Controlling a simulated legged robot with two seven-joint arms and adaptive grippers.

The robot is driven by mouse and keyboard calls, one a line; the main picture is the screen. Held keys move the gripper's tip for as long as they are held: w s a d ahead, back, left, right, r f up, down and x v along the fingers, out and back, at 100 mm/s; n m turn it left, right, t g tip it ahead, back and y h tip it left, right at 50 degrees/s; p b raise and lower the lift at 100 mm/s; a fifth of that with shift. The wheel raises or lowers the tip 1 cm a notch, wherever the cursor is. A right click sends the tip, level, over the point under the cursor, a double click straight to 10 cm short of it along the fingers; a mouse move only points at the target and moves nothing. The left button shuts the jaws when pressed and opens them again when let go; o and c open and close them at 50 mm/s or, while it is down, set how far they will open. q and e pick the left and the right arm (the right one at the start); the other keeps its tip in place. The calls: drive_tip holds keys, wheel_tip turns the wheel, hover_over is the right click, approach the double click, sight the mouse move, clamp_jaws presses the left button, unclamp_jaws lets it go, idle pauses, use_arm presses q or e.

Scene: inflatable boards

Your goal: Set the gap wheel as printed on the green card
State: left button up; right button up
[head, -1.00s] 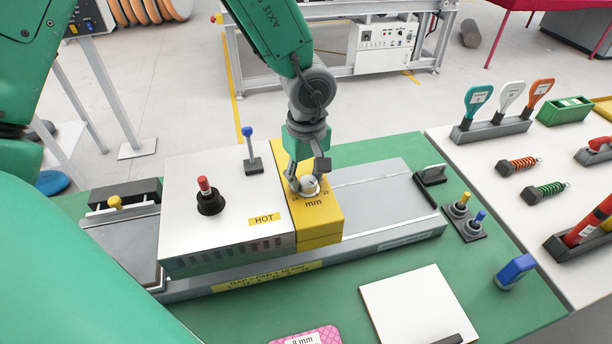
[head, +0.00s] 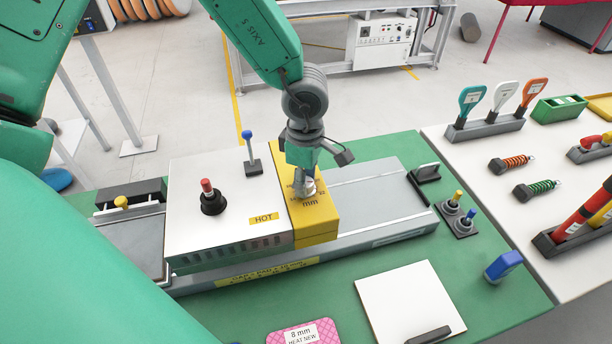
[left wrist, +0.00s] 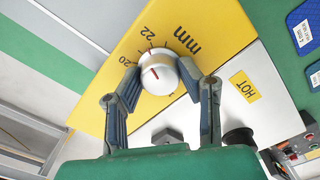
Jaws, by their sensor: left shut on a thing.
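The gap wheel (left wrist: 160,72) is a silver knob with a red line on top of a yellow block (head: 318,228) marked "mm". In the left wrist view, the numbers 20 and 22 and red ticks show beside it. I cannot tell exactly which value the line meets. My left gripper (left wrist: 161,82) is shut on the wheel, one finger on each side. In the head view the gripper (head: 304,190) comes down from above and partly hides the wheel (head: 309,188) and its scale. I see no green card. My right gripper is not in view.
A white block labelled HOT (head: 230,222) with a red-topped knob (head: 210,200) adjoins the yellow block on a grey rail (head: 385,205). A pink card (head: 302,333) reading 8 mm lies in front, beside a white plate (head: 410,303). Blue- and yellow-topped switches (head: 460,212) stand right.

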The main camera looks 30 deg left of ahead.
use_arm(q)
drive_tip(key=n, duration=0.4)
drive_tip(key=shift+w+r+n, duration=0.1)
drive_tip(key=shift+w+n, duration=0.05)
drive_tip(key=shift+n, duration=0.15)
drive_tip(key=n, duration=0.5)
drive_tip(key=shift+n, duration=0.3)
drive_tip(key=n, duration=0.9)
drive_tip(key=shift+w, duration=0.1)
drive_tip(key=n, duration=0.3)
drive_tip(key=shift+n, duration=0.3)
drive_tip(key=shift+c, duration=0.2)
drive_tip(key=n+b, duration=0.1)
drive_tip(key=n, duration=0.2)
drive_tip(key=shift+n, duration=0.3)
drive_tip(key=n+b, duration=0.1)
drive_tip(key=n, duration=0.2)
drive_tip(key=shift+n, duration=0.3)
drive_tip(key=shift+n+b, duration=0.5)
drive_tip(key=shift+n, duration=1.4)
